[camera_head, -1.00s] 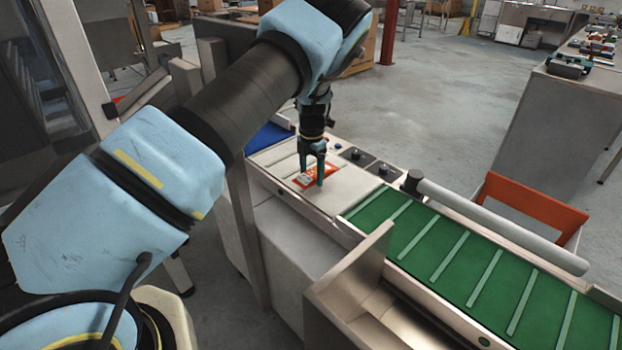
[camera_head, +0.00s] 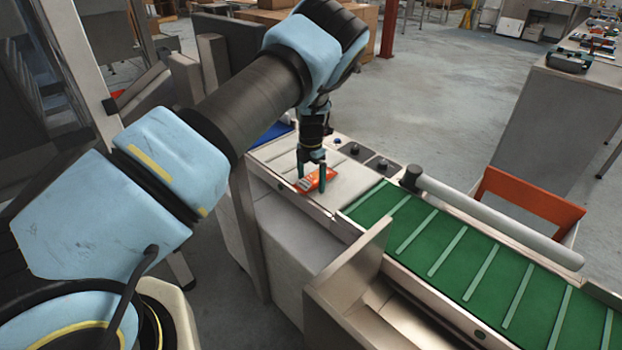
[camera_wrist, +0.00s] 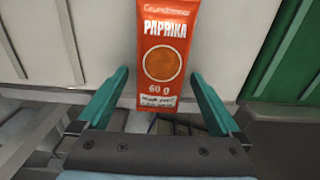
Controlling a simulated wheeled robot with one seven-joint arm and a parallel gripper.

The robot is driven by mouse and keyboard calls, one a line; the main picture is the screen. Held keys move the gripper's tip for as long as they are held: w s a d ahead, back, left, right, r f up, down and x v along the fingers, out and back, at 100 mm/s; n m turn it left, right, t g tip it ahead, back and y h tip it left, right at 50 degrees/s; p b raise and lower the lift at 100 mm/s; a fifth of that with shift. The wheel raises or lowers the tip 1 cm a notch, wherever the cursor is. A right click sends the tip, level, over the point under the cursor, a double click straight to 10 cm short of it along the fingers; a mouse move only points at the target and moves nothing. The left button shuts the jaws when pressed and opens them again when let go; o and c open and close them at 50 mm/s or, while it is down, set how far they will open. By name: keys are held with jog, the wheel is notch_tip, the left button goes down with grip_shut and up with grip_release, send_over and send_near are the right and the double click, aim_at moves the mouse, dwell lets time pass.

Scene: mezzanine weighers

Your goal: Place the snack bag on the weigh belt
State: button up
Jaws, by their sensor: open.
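The snack bag (camera_head: 314,180) is a flat orange-red paprika packet. It lies on the pale weigh belt (camera_head: 350,182), which has light strips. In the wrist view the bag (camera_wrist: 164,50) lies flat at the top centre, with its printed text upright and its lower end toward my gripper. My gripper (camera_head: 311,186) is open over the bag, its teal fingers apart. In the wrist view the fingers of my gripper (camera_wrist: 164,95) stand on either side of the bag's lower end, with gaps between.
A green belt with pale cleats (camera_head: 440,240) adjoins on the right, with a grey roller bar (camera_head: 490,222) above it. An orange bin (camera_head: 527,200) stands behind. Black knobs (camera_head: 382,168) sit on the far rim. A metal guard wall (camera_head: 345,265) stands in front.

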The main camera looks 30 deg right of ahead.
aim_at(311, 178)
notch_tip(311, 178, up, 12)
jog(key=b, duration=0.3)
jog(key=shift+r, duration=0.15)
dwell(0.5)
